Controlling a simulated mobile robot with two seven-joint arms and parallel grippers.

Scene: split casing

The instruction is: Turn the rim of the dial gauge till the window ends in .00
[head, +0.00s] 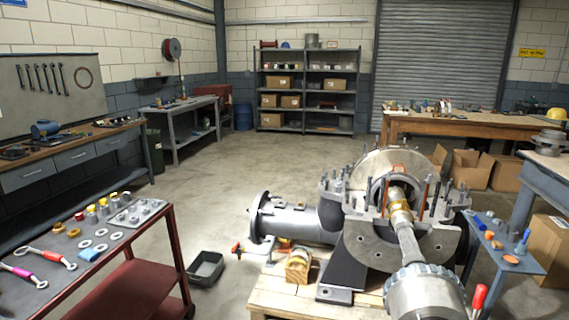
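I cannot make out a dial gauge, its rim or its window for sure anywhere in the head view. The opened split casing (372,235) stands at the right of centre, with upright studs around its flange. A shaft (408,243) lies in it and runs toward me to a toothed coupling (425,290) at the bottom edge. A small orange-red piece (398,168) shows at the far side of the casing, too small to name. Neither of my grippers is in view.
A red cart (150,240) with wrenches, washers and small parts stands at the left. A black bin (206,268) lies on the floor beside it. A small blue side table (505,245) with tools stands right of the casing. The middle floor is free.

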